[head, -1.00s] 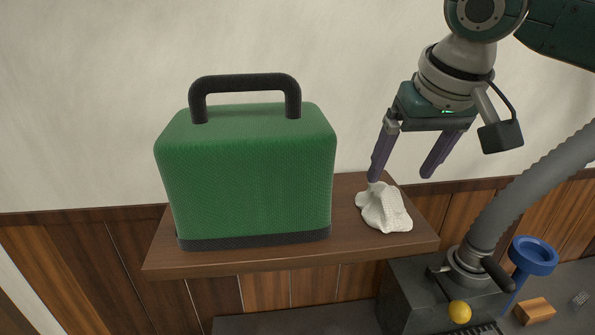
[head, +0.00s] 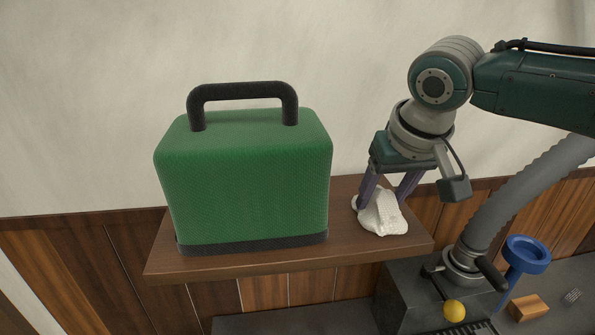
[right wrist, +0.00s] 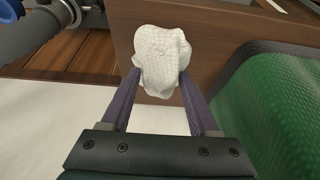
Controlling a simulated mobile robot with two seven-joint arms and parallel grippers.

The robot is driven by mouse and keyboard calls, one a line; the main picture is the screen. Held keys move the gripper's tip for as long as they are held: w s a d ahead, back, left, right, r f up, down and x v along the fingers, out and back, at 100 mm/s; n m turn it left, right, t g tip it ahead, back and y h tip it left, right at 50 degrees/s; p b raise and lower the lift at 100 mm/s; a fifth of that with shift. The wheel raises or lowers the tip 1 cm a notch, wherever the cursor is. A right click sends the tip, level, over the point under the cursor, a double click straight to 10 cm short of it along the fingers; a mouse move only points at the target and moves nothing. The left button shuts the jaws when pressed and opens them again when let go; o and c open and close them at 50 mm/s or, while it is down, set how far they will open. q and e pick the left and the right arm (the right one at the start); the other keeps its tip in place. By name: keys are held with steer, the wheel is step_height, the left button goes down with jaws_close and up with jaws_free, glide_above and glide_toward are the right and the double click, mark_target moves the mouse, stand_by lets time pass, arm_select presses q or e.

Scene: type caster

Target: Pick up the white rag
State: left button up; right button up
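The white rag (head: 383,214) lies crumpled on the right end of the wooden shelf (head: 260,256), to the right of the green case. My right gripper (head: 382,200) is lowered over it from above, with one purple finger on each side of the rag. In the right wrist view, the rag (right wrist: 160,62) sits between the tips of my right gripper (right wrist: 159,85). The fingers are apart, and I cannot tell whether they press on the cloth. The left gripper is in neither view.
A green case (head: 245,180) with a black handle stands on the shelf to the left; it also shows in the wrist view (right wrist: 275,110). Below right are a grey hose (head: 505,205), a blue funnel-like thing (head: 527,252), a yellow ball (head: 454,311) and an orange block (head: 527,307).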

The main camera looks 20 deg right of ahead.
mark_target(383, 191)
jaws_close()
stand_by(0.3)
step_height(383, 191, up, 20)
steer(key=b, duration=0.3)
steer(key=shift+b, duration=0.3)
